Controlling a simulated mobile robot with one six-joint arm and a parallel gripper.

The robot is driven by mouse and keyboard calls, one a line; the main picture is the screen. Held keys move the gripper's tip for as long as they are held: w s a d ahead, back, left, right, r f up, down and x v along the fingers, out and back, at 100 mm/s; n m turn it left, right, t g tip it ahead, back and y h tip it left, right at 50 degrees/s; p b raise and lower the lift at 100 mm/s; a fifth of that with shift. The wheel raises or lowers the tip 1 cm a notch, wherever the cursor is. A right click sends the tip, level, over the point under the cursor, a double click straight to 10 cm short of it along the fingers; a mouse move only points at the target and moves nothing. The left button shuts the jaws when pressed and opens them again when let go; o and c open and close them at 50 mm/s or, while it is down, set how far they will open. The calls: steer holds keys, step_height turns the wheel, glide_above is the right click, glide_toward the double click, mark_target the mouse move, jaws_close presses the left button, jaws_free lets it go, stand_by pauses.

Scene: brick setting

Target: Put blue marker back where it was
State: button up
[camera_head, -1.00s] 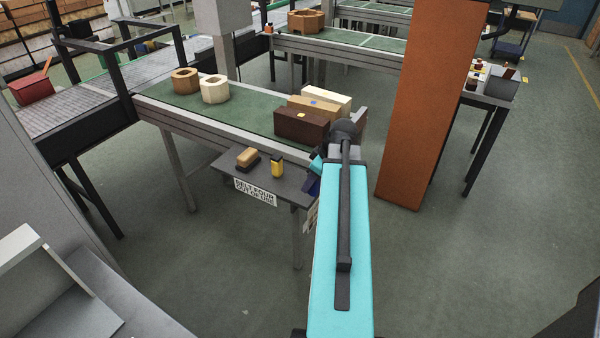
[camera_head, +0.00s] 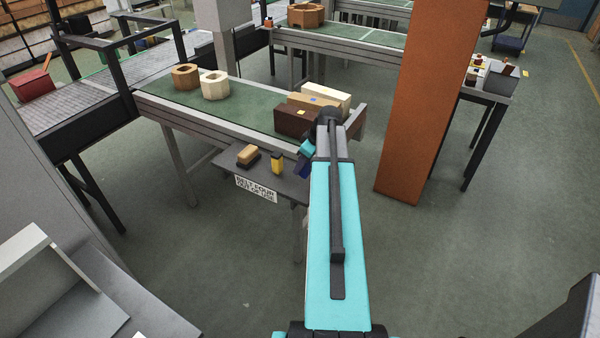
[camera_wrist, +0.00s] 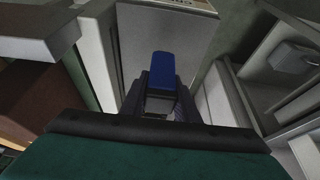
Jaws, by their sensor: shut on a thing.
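The blue marker (camera_wrist: 162,70) is between the fingers of my gripper (camera_wrist: 160,98) in the wrist view, its blue end pointing away from the camera. My gripper is shut on it. In the head view my gripper is mostly hidden behind my arm, at the right end of a small dark shelf (camera_head: 222,172) on the side of the green belt. In the wrist view a grey surface (camera_wrist: 190,45) lies behind the marker; I cannot tell the gap to it. On the shelf stand a yellow and black marker (camera_head: 277,163) and a tan-topped block (camera_head: 248,155).
The green belt (camera_head: 250,108) behind the shelf carries a dark brown brick (camera_head: 295,121), paler bricks (camera_head: 340,97) and two hollow blocks (camera_head: 214,85). A sign (camera_head: 256,189) hangs on the shelf front. An orange-brown column (camera_head: 415,110) stands to the right. Open floor (camera_head: 450,255) lies right of my arm.

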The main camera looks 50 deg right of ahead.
mark_target(302, 171)
steer(key=shift+f, duration=0.15)
steer(key=shift+f+p, duration=0.85)
steer(key=shift+f, duration=0.75)
steer(key=shift+f, duration=0.15)
steer(key=o, duration=0.8)
steer(key=shift+o, duration=0.2)
steer(key=shift+s+r, duration=0.1)
steer(key=shift+r, duration=0.2)
steer(key=b+v, duration=0.3)
steer(key=v, duration=0.8)
steer(key=shift+r, duration=0.4)
steer(key=shift+s+f, duration=0.1)
